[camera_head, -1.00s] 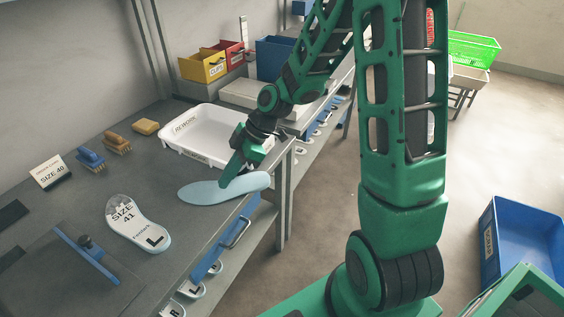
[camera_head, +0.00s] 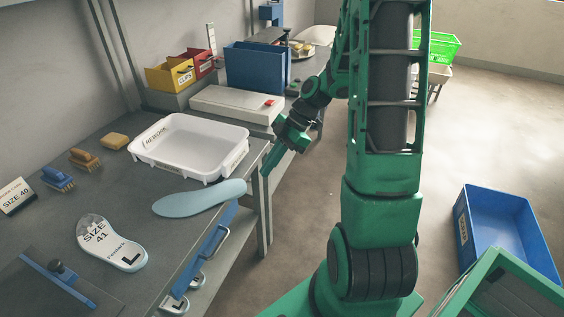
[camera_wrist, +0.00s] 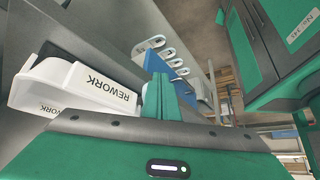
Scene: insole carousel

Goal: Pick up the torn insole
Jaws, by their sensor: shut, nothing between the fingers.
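A plain light blue insole (camera_head: 200,198) lies flat near the front edge of the grey bench (camera_head: 130,185). A second insole (camera_head: 112,244), printed SIZE 41 and L, lies nearer on the bench, with a mottled grey toe end. I cannot make out a tear on either. My gripper (camera_head: 267,170) is shut and empty, pointing down at the bench's right corner, to the right of the light blue insole and apart from it. In the wrist view its shut fingers (camera_wrist: 160,92) show with nothing between them.
A white REWORK tray (camera_head: 240,156) stands behind the light blue insole. Several marked insoles (camera_wrist: 160,48) sit in a rack below the bench. Brushes (camera_head: 58,180) and a size card (camera_head: 15,197) lie at left. A blue crate (camera_head: 490,225) stands on the floor at right.

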